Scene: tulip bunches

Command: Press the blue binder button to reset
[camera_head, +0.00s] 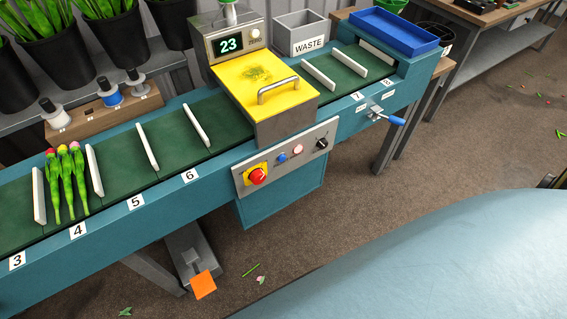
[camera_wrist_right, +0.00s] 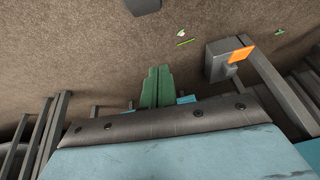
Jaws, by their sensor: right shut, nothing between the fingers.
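The blue button (camera_head: 282,158) sits on the grey control panel (camera_head: 262,176) on the front of the conveyor machine. It lies between a red knob on a yellow plate (camera_head: 257,176) and a pale pinkish button (camera_head: 298,149). In the right wrist view, my right gripper (camera_wrist_right: 157,70) shows as two green fingers shut together with nothing between them, above the brown floor. The button is not visible in that view, and the gripper is not in the head view. My left gripper is in neither view.
The conveyor (camera_head: 110,207) carries tulips (camera_head: 66,180) between white dividers. A yellow hood (camera_head: 265,85) with a handle stands above the panel, under a display reading 23. A blue-handled lever (camera_head: 391,119) sticks out at right. An orange pedal (camera_head: 203,285) is below; it also shows in the wrist view (camera_wrist_right: 241,54).

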